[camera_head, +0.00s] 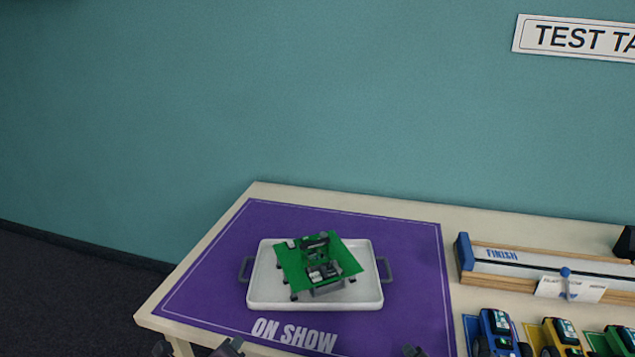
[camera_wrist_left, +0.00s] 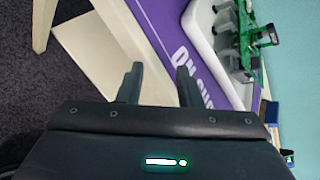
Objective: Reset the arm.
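My left gripper (camera_wrist_left: 160,72) is open and empty in the left wrist view, its two dark fingers apart over the table's front edge. In the head view only dark tips of it (camera_head: 196,349) show at the bottom edge. A small dark part of my right gripper (camera_head: 413,350) shows at the bottom edge, too little to tell its opening. A green board model (camera_head: 290,259) with dark and grey parts sits tilted on a white tray (camera_head: 262,298) with grey handles. The tray lies on a purple mat (camera_head: 415,290) marked ON SHOW. The left gripper is apart from the tray.
The pale table (camera_head: 212,240) stands by a teal wall. To the right are a track (camera_head: 500,269) marked FINISH and several model cars, one of them blue (camera_head: 495,330). A TEST sign (camera_head: 575,37) hangs above. The mat around the tray is clear.

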